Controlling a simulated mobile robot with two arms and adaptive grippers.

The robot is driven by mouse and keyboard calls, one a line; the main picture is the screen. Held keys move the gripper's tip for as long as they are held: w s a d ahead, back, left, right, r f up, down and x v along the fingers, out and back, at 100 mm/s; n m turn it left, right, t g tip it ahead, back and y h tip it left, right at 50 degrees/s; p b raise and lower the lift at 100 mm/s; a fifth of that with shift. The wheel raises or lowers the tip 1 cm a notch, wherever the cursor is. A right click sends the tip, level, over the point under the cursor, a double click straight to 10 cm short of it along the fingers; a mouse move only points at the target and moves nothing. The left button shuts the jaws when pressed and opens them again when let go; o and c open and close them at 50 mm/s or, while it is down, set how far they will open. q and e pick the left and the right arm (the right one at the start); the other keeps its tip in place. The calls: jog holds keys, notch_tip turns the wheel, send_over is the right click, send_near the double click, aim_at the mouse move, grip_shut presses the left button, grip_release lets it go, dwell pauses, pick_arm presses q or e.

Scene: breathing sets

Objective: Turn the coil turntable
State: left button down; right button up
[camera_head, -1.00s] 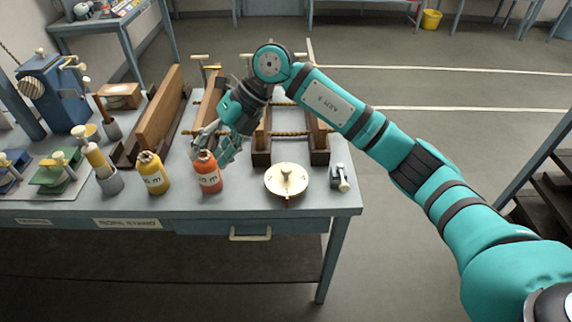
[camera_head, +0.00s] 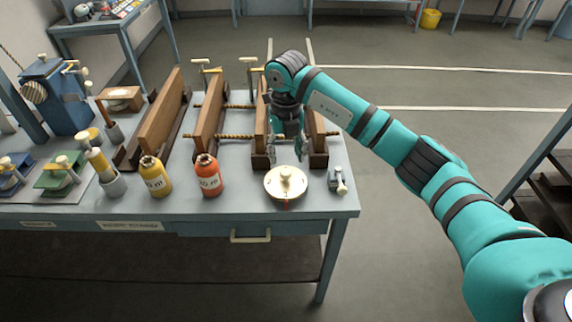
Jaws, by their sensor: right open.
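The coil turntable appears to be the round cream disc (camera_head: 285,190) with a knob at its centre, near the front right of the workbench. My right gripper (camera_head: 287,152) points down just behind and above the disc. Its fingers are open and empty, apart from the knob as far as I can see. The arm comes in from the right. My left gripper is not in the view.
A red bottle (camera_head: 208,177) and a yellow bottle (camera_head: 155,177) stand left of the disc. Wooden clamp frames (camera_head: 210,115) stand behind. A small metal tool (camera_head: 339,181) lies right of the disc, close to the bench (camera_head: 250,211) edge.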

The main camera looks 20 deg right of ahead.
aim_at(286, 172)
notch_tip(286, 172, down, 6)
jog(key=shift+f+p, duration=0.1)
jog(key=shift+p, duration=0.5)
jog(key=shift+c, duration=0.3)
